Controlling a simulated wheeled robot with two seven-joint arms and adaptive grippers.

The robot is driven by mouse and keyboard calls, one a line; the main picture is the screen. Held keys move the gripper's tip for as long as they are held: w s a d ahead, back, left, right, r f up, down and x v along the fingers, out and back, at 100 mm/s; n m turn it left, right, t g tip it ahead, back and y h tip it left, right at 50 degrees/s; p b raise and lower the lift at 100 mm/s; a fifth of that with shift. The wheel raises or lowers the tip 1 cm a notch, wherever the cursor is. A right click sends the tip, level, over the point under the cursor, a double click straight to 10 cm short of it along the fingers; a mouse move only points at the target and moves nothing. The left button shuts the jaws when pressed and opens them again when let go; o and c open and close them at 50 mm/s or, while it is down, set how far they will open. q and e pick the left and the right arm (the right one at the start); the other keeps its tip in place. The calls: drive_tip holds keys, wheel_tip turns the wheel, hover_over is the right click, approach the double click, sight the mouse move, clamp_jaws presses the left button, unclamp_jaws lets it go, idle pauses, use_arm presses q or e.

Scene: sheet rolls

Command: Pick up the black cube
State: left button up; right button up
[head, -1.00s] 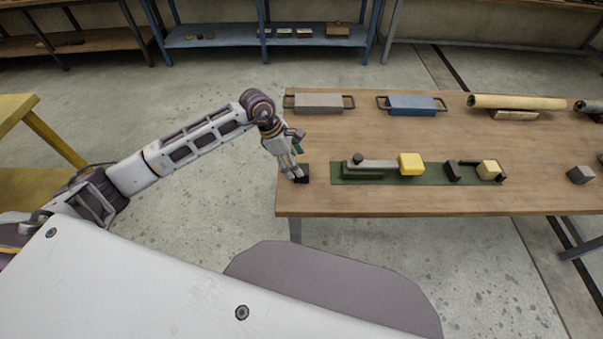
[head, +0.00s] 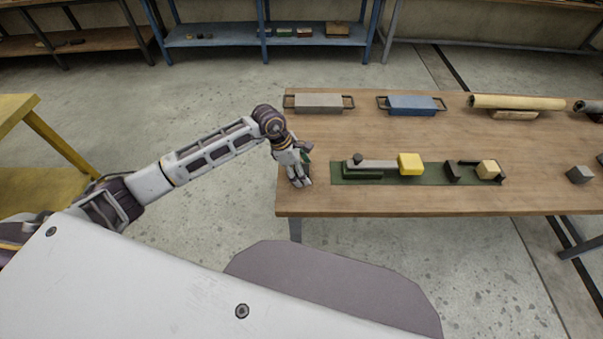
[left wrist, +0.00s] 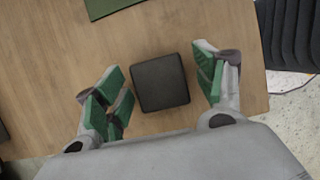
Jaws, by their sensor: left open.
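The black cube (left wrist: 160,82) lies on the wooden table in the left wrist view, between the spread fingers of my left gripper (left wrist: 163,84). In the head view my left gripper (head: 300,181) is low over the left front corner of the table and hides the cube. My left gripper is open and empty. My right gripper is not in view.
The wooden table (head: 400,203) also bears a green mat (head: 390,181) with a yellow block (head: 410,164), a dark block (head: 452,171) and a tan block (head: 488,170). A dark grey cube (head: 580,174) sits further right. Handled grey and blue blocks stand behind.

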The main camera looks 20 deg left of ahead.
use_arm(q)
drive_tip(key=c, duration=1.2)
drive_tip(key=shift+o, duration=0.2)
drive_tip(key=shift+r, duration=0.5)
wheel_tip(320, 180, up, 8)
drive_tip(key=shift+f, duration=0.1)
drive_tip(key=shift+r, duration=0.6)
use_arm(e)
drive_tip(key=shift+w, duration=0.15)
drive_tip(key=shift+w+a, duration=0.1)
